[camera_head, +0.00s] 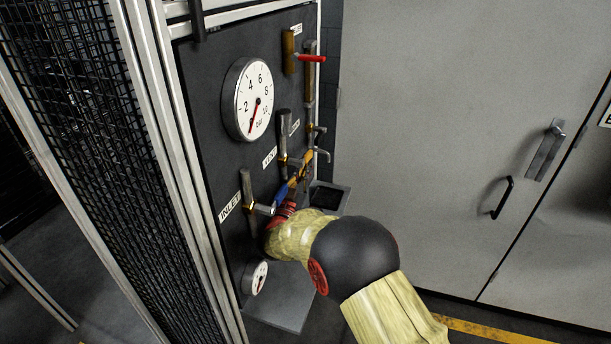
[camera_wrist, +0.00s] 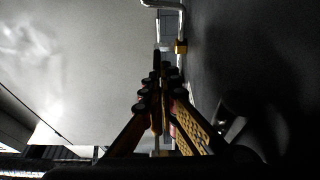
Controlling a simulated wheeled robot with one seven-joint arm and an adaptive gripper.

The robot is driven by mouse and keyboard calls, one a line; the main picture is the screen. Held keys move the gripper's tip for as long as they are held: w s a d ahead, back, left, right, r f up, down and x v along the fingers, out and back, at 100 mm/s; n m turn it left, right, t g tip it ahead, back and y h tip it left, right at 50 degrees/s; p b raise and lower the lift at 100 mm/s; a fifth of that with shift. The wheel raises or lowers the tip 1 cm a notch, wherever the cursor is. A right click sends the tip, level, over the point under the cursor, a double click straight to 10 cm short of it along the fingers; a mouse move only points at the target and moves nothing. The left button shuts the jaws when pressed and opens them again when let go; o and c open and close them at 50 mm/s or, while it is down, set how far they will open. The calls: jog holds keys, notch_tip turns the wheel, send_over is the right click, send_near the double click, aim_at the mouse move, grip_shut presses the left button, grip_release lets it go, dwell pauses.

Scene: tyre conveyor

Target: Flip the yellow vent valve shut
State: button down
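The panel carries a pipe labelled VENT (camera_head: 284,132) with a brass fitting. A yellow part (camera_head: 307,157) shows beside it at the gripper's tip; I cannot tell clearly how much of it is the vent handle and how much is my finger. My gripper (camera_head: 303,172) reaches up along the panel to this spot, partly hidden behind my wrist. In the wrist view my gripper's fingers (camera_wrist: 159,66) come together at their tips, with no object clearly visible between them. A brass fitting (camera_wrist: 181,46) and a bent silver pipe (camera_wrist: 168,4) lie just beyond the tips.
A blue lever (camera_head: 281,192) on the INLET line sits close beside my gripper. A red lever (camera_head: 311,58) is higher up. A large gauge (camera_head: 248,99) and a small gauge (camera_head: 256,277) are on the panel. A grey cabinet (camera_head: 440,130) stands at right; a mesh guard (camera_head: 85,130) is at left.

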jog(key=shift+w+r+t+b, duration=0.15)
jog(key=shift+r+t+b, duration=0.15)
jog(key=shift+t, duration=0.1)
dwell(0.3)
dwell(0.4)
